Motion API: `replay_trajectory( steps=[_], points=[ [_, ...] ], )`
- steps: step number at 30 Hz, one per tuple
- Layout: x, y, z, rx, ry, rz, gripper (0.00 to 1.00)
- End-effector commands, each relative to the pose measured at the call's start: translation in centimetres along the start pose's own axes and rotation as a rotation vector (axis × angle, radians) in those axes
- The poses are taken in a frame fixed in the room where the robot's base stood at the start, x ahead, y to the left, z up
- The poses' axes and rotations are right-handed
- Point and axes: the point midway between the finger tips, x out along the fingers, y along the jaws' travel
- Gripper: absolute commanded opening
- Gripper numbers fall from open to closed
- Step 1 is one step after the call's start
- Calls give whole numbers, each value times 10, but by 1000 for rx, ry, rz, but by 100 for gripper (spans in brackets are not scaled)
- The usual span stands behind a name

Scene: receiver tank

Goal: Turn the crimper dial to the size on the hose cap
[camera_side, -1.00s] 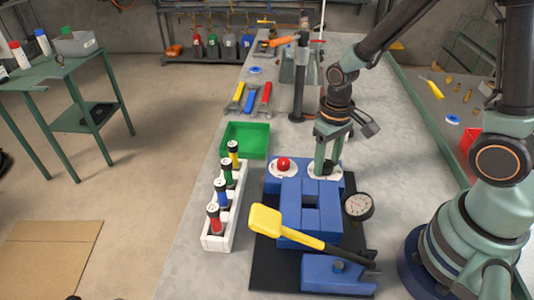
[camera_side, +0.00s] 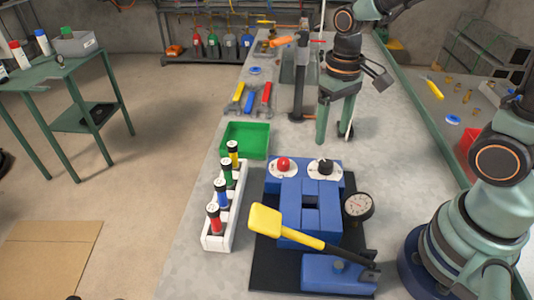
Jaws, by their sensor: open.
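The blue crimper (camera_side: 298,203) stands on a black mat on the bench. Its black dial (camera_side: 325,167) sits on a white round plate at the top right of the crimper; the pointer and size marks are too small to read. A red knob (camera_side: 283,164) sits on a white plate to its left. The cap marks are not readable. My gripper (camera_side: 333,138) is open and empty, behind and above the dial, clear of it.
The yellow-handled lever (camera_side: 285,229) lies across the crimper's front, and a round gauge (camera_side: 358,206) is at its right. A green tray (camera_side: 246,140) stands behind the rack. Wrenches (camera_side: 252,98) and a post (camera_side: 300,82) are farther back.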

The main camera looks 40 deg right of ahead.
Motion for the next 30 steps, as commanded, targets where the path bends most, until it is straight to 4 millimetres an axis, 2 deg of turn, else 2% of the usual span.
replay_trajectory(
  steps=[3,6,20,30],
  points=[
    [-16,0,-1,-1,3,0,76],
    [-23,0,0,-1,1,0,76],
    [-28,0,1,-2,12,-1,76],
    [-73,8,15,-34,283,-18,76]
  ],
)
